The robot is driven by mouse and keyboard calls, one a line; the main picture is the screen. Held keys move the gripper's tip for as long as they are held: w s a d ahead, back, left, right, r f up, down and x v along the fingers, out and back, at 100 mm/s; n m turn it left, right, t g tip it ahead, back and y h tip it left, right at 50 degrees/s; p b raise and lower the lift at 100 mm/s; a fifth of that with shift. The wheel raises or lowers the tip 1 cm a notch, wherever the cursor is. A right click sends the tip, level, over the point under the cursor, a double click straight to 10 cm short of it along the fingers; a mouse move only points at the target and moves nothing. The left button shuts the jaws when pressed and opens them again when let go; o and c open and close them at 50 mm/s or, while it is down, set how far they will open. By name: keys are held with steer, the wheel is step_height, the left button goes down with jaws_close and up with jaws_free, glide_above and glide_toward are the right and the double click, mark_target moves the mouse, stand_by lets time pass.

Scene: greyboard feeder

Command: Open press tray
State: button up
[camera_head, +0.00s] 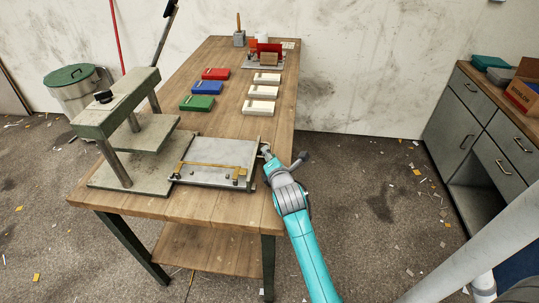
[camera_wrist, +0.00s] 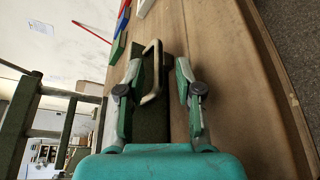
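The grey press (camera_head: 118,105) stands on the left front part of the wooden table. Its flat metal tray (camera_head: 215,152), with a brass-coloured strip on it, lies to the right of the press columns. My gripper (camera_head: 266,153) is at the tray's right edge. In the wrist view, a metal loop handle (camera_wrist: 158,50) sticks out from the tray's dark edge. My gripper (camera_wrist: 160,68) is open there, its fingers spread. The handle lies between them, closer to the left finger; whether it touches that finger I cannot tell.
Red, blue and green boxes (camera_head: 203,103) and several white boxes (camera_head: 260,107) lie further back on the wooden table (camera_head: 225,125). A red and grey fixture (camera_head: 266,57) stands behind them. A grey drawer cabinet (camera_head: 478,125) is at the right, with open floor between.

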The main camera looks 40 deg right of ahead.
steer(key=v, duration=1.1)
steer(key=shift+f, duration=0.1)
